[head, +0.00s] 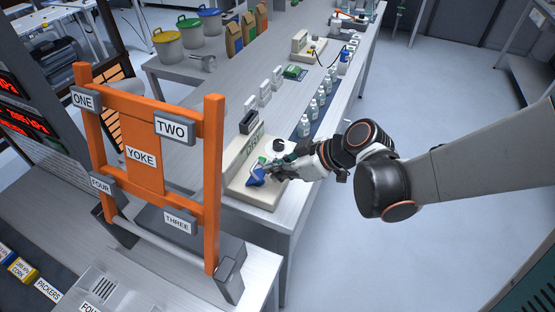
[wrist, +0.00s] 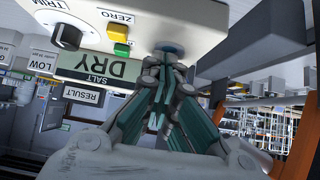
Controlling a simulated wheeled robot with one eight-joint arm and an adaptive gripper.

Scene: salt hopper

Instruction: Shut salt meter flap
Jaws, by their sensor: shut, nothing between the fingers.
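The salt meter (head: 237,160) is a beige unit on the near end of the long bench. In the wrist view the meter (wrist: 215,15) is upside down, with a panel reading DRY (wrist: 115,68) and a SALT label. A blue part (head: 256,179), possibly the flap, is raised at an angle over the meter's base in the head view. A small blue patch (wrist: 168,47) shows just beyond my fingertips in the wrist view. My gripper (head: 267,170) is shut and empty, right beside the blue part; I cannot tell whether they touch. My fingers (wrist: 166,62) hide part of the blue patch.
An orange yoke frame (head: 145,170) stands close on the left. Several white bottles (head: 305,125) line the bench behind. The floor (head: 440,90) at right is clear.

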